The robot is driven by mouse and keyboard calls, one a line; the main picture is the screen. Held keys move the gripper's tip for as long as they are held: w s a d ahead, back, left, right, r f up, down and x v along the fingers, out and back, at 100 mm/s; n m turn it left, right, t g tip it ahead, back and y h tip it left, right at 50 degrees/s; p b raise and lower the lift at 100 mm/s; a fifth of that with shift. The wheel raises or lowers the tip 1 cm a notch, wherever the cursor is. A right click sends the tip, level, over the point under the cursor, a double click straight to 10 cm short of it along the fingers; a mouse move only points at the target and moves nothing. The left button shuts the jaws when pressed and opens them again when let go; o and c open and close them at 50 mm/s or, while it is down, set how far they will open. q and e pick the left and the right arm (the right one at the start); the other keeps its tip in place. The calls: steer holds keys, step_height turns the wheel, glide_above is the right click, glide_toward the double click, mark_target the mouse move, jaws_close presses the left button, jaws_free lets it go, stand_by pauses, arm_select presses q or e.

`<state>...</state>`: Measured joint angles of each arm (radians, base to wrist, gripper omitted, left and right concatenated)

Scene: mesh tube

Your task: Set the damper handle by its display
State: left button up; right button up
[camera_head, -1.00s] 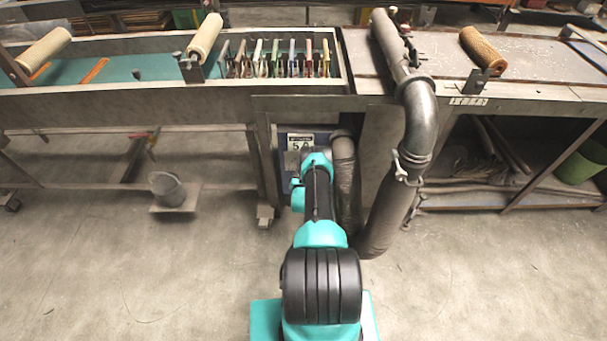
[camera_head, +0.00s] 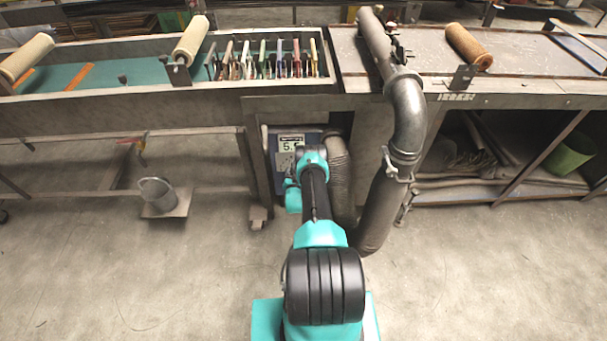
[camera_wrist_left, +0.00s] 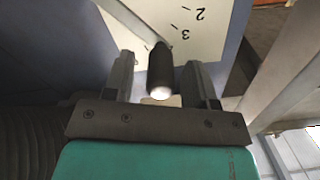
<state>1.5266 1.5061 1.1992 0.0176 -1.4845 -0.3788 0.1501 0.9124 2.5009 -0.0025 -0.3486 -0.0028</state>
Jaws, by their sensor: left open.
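The display (camera_head: 291,143) is a pale panel on a blue-grey box under the bench. It shows a 5 and a point, with the rest hidden by my arm. In the left wrist view, the dark damper handle (camera_wrist_left: 160,72) with a bright rounded end stands between the two fingers of my left gripper (camera_wrist_left: 160,82). The gripper is open, with a gap visible on each side of the handle. A pale dial plate (camera_wrist_left: 190,22) with the marks 2 and 3 lies behind it. In the head view the fingers and handle are hidden behind my arm. My right gripper is not in view.
A ribbed hose (camera_head: 340,180) and a thick grey pipe (camera_head: 385,190) stand close to the right of my arm. The bench leg (camera_head: 255,175) is on the left. The floor in front is open.

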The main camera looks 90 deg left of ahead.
arm_select(q)
steer(key=d, duration=1.7)
steer(key=shift+s+d, duration=0.2)
steer(key=shift+d, duration=0.05)
steer(key=shift+w, duration=0.1)
stand_by(1.7)
